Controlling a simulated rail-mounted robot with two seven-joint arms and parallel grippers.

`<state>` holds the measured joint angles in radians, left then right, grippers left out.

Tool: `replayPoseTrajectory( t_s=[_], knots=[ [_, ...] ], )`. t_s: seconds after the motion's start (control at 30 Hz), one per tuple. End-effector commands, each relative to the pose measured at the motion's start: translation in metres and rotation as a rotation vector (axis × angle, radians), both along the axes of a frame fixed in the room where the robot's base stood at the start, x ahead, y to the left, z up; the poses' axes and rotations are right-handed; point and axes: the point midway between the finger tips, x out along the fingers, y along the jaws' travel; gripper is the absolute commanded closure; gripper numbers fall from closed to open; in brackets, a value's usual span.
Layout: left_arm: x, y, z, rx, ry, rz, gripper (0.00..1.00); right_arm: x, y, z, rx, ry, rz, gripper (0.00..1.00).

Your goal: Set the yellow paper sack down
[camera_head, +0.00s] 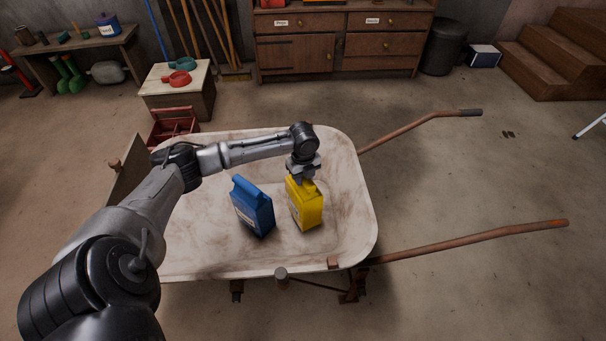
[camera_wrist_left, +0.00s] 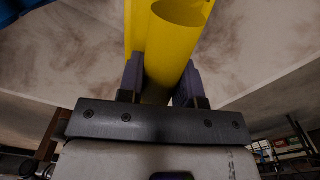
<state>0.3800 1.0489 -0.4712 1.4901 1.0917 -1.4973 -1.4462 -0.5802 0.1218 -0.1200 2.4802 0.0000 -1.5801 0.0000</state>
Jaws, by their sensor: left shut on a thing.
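The yellow paper sack (camera_head: 305,207) is upright in or just over the white wheelbarrow tray (camera_head: 190,257). I cannot tell whether its base touches the tray floor. My left gripper (camera_head: 303,180) comes down from above and is shut on the top of the sack. In the left wrist view the two fingers (camera_wrist_left: 158,85) hold the rolled top of the yellow sack (camera_wrist_left: 172,40) between them. A blue paper sack (camera_head: 254,208) stands slightly tilted in the tray, just left of the yellow one, with a small gap. My right gripper is not in view.
The wheelbarrow's two handles (camera_head: 470,240) stretch out to the right. Bare tray floor lies left of the blue sack. A small table (camera_head: 178,90) with a red and a teal pan, a red crate (camera_head: 172,127) and a wooden cabinet (camera_head: 340,45) stand behind.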

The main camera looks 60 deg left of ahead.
Motion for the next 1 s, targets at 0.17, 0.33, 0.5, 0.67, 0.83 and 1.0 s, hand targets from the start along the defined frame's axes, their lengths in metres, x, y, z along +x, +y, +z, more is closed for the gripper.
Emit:
replayPoseTrajectory(
  t_s=[0.17,0.33,0.5,0.67,0.83,1.0],
  knots=[
    [0.001,0.001,-0.021,0.001,-0.005,0.001,1.0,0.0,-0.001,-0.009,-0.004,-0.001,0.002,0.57],
    [0.002,0.001,-0.028,0.002,-0.007,0.002,1.0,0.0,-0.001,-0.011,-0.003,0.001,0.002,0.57],
    [0.002,0.001,-0.027,0.002,-0.007,0.001,1.0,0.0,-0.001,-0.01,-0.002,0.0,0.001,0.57],
    [0.002,0.001,-0.028,0.002,-0.007,0.001,1.0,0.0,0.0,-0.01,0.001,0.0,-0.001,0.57],
    [0.0,0.0,-0.033,0.001,0.001,0.0,0.54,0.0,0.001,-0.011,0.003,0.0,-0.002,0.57],
    [0.0,0.0,-0.033,0.001,0.001,0.0,0.42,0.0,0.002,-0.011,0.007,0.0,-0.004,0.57]
  ],
)
